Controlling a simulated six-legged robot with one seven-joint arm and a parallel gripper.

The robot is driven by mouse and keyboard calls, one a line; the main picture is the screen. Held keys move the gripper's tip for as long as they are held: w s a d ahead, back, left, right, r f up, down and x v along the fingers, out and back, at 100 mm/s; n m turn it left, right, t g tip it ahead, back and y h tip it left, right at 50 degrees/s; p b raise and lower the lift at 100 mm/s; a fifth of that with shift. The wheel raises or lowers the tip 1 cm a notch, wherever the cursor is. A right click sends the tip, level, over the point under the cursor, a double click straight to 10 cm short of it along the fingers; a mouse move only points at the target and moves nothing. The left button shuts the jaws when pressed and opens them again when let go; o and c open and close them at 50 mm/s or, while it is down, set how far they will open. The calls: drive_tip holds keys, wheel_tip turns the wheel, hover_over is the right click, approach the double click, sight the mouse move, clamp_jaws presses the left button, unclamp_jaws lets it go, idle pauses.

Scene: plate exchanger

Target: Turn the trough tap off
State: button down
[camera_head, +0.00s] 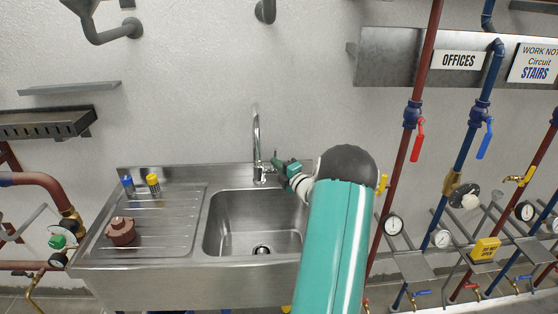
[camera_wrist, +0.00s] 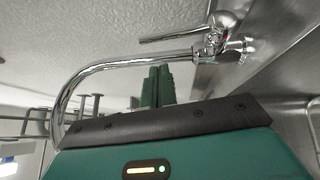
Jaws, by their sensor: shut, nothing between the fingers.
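The trough tap (camera_head: 256,135) is a chrome tap with a tall curved spout at the back of the steel sink (camera_head: 170,232). In the wrist view the tap (camera_wrist: 100,70) shows its curved spout, with a thin straight lever (camera_wrist: 165,37) on the tap body. My gripper (camera_head: 275,160) is just right of the tap, by its base. In the wrist view my gripper (camera_wrist: 157,72) has its green fingers together and empty, beside the spout and apart from the lever. No water stream can be made out.
A brown lidded pot (camera_head: 121,232), a blue-topped item (camera_head: 128,184) and a yellow-topped item (camera_head: 153,183) stand on the drainboard. Right of my arm are pipes with a red valve handle (camera_head: 418,140) and gauges (camera_head: 393,224). The basin looks empty.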

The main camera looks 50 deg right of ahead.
drive_tip(key=shift+w+d+r, duration=0.1)
drive_tip(key=shift+w+d, duration=0.2)
drive_tip(key=shift+d, duration=0.35)
drive_tip(key=shift+w+d+r, duration=0.1)
drive_tip(key=shift+w+d, duration=0.15)
drive_tip(key=shift+d, duration=0.35)
